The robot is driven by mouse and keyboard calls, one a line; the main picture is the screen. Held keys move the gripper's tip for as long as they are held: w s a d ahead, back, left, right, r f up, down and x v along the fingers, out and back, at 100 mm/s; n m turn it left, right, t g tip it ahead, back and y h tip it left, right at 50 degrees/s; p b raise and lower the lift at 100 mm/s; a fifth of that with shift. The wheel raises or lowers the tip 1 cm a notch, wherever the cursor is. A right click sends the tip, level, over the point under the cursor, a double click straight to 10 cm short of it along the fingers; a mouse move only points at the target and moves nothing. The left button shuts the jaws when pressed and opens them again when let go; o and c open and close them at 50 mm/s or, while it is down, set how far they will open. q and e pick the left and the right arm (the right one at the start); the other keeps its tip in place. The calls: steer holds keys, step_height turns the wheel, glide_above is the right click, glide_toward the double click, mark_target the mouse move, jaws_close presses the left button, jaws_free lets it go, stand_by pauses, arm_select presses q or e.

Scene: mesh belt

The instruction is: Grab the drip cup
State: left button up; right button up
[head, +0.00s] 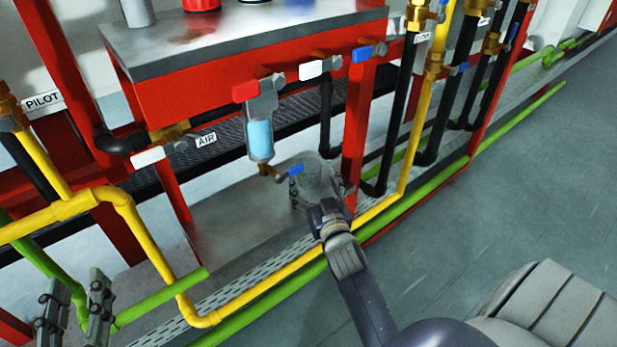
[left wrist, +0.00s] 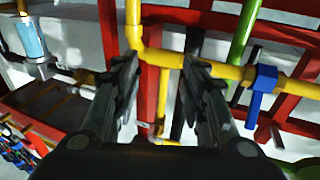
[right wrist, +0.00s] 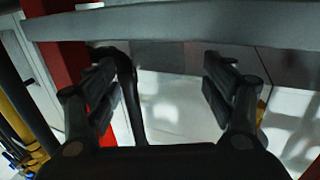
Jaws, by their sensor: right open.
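A grey, partly see-through cup-like shape (head: 317,172), which looks like the drip cup, stands below the filter's drain with the blue-handled tap. My right gripper (head: 321,192) is at it with its fingers apart, one on each side in the head view; I cannot tell whether they touch it. In the right wrist view my right gripper (right wrist: 168,92) is open, and I cannot clearly make out the cup between the fingers. My left gripper (head: 76,308) is open and empty at the lower left; the left wrist view also shows it (left wrist: 158,85) open, pipes beyond.
The filter with a blue bowl (head: 260,138) hangs from the red bench frame above the cup area. A red post (head: 356,135) stands close to the right gripper. Yellow pipe (head: 255,290) and green pipe (head: 285,283) run along the front.

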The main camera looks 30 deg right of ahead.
mark_target(312, 178)
steer(key=x, duration=0.1)
steer(key=b+x, duration=0.1)
steer(key=x, duration=0.1)
steer(key=b+x, duration=0.1)
steer(key=x, duration=0.1)
steer(key=shift+d+f, duration=0.1)
steer(key=shift+f, duration=0.2)
steer(key=shift+w+d, duration=0.1)
steer(key=shift+w, duration=0.2)
arm_select(q)
step_height(312, 178, up, 9)
steer(key=s+t+h, duration=0.1)
steer(key=s+t, duration=0.2)
steer(key=t, duration=0.2)
steer(key=shift+d+t+h, duration=0.25)
steer(key=shift+t+h, duration=0.05)
steer(key=shift+h, duration=0.1)
arm_select(e)
steer(key=shift+c, duration=0.6)
steer(key=c, duration=0.9)
